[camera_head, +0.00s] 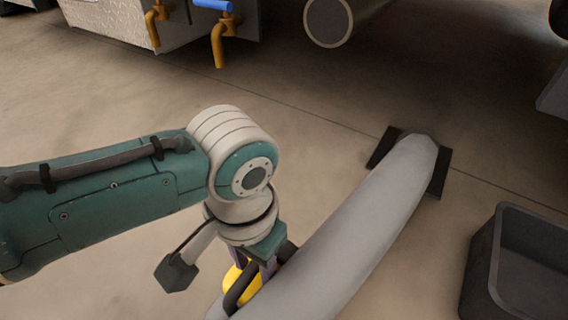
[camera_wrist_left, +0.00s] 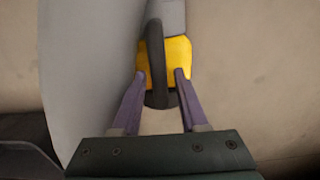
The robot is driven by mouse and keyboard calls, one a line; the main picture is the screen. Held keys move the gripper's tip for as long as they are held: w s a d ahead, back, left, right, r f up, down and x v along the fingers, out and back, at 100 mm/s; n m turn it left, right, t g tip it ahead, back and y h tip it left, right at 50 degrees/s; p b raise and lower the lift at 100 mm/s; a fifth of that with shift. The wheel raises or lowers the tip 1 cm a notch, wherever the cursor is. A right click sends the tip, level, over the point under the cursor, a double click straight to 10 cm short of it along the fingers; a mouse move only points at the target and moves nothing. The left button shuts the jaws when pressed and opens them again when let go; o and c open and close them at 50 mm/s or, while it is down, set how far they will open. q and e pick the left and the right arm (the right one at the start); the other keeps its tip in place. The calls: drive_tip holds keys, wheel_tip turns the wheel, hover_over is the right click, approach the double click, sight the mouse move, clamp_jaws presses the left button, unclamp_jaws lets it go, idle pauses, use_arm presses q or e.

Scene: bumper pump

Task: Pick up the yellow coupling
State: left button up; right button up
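The yellow coupling (camera_head: 231,280) is at the bottom of the head view, partly hidden by my left wrist and a black curved handle (camera_head: 239,292). In the left wrist view the coupling (camera_wrist_left: 179,58) lies at the fingertips, with the black handle (camera_wrist_left: 156,70) crossing in front of it. My left gripper (camera_head: 254,271) is just above the coupling. In the left wrist view the purple fingers of this gripper (camera_wrist_left: 161,73) are apart, one on each side of the handle, with gaps visible. Their tips overlap the coupling's lower edge; contact cannot be told. My right gripper is not in view.
A thick grey pipe (camera_head: 365,225) lies close beside the coupling and runs to a dark block (camera_head: 383,147) on the floor. A dark open bin (camera_head: 485,265) stands at right. Yellow taps (camera_head: 217,45) and another pipe end (camera_head: 328,22) are at the top. Mid-floor is clear.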

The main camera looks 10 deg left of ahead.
use_arm(q)
clamp_jaws()
idle(1.1)
